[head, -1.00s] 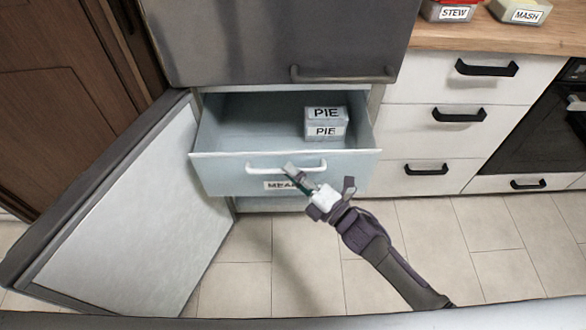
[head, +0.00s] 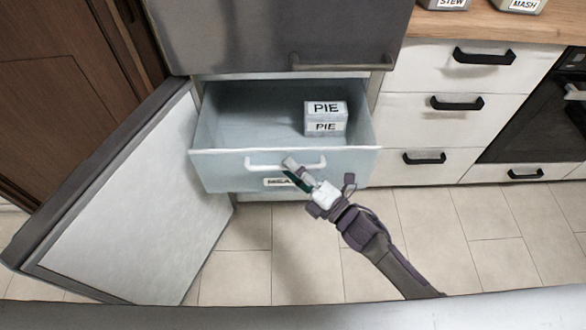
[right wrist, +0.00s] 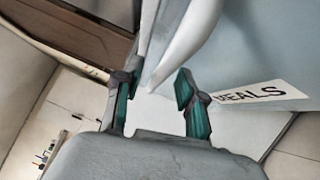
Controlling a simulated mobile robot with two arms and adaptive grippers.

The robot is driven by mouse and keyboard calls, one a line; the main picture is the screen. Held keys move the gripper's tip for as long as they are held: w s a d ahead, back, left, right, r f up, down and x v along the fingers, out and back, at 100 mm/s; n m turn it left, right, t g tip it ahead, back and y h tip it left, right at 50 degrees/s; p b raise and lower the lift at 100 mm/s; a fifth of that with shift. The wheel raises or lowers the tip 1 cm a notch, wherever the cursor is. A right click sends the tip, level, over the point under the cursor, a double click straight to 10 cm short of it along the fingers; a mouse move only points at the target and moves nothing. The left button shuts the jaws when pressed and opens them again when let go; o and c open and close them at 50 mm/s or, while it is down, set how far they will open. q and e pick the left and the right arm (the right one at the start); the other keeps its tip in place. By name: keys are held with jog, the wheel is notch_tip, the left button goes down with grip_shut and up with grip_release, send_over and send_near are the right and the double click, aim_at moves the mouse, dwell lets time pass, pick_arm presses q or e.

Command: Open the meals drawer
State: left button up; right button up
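The meals drawer (head: 225,168) is pale blue and stands pulled out below a grey upper front. Its white bar handle (head: 262,165) and partly covered MEALS label (head: 277,182) are on its front. The label also shows in the right wrist view (right wrist: 262,95). My right gripper (head: 320,174) is at the right part of the handle, fingers apart. In the right wrist view, the handle (right wrist: 185,48) runs toward the gap between the open teal-padded fingers (right wrist: 157,98). I cannot tell whether a finger touches it. My left gripper is not in view.
Two stacked PIE boxes (head: 326,117) sit in the drawer. An open grey door (head: 130,205) stands at the left. White drawers (head: 445,75) with black handles and an oven (head: 540,125) are at the right. Tiled floor (head: 400,225) in front is clear.

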jog(key=v, duration=1.2)
dwell(0.4)
